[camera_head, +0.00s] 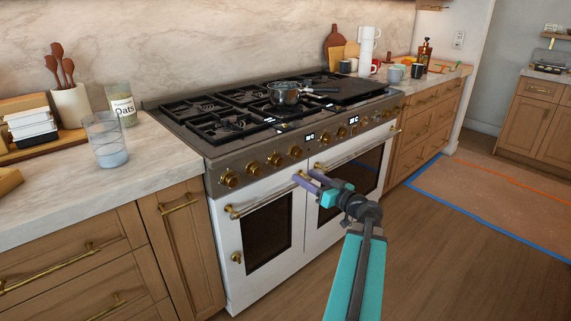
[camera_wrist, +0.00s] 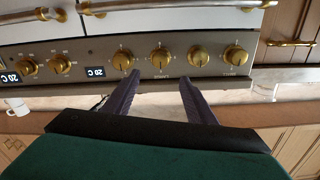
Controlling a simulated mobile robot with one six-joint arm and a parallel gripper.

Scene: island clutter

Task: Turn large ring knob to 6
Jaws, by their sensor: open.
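The range's front panel carries a row of round brass knobs. In the wrist view, which shows the panel upside down, one brass knob (camera_wrist: 160,58) lies between and beyond my fingertips. A small label beside it may read "LARGE", but it is too blurred to be sure. I take it as the third knob from the left (camera_head: 274,160) in the head view. My gripper (camera_head: 307,180) is open and empty in front of the panel, apart from the knobs; its two purple fingers (camera_wrist: 158,84) show in the wrist view. The knob's number marks are unreadable.
Neighbouring knobs (camera_wrist: 122,60) and (camera_wrist: 200,57) sit close on either side. A pot (camera_head: 285,93) stands on the cooktop. A glass (camera_head: 106,140) stands on the left counter. The floor in front is clear.

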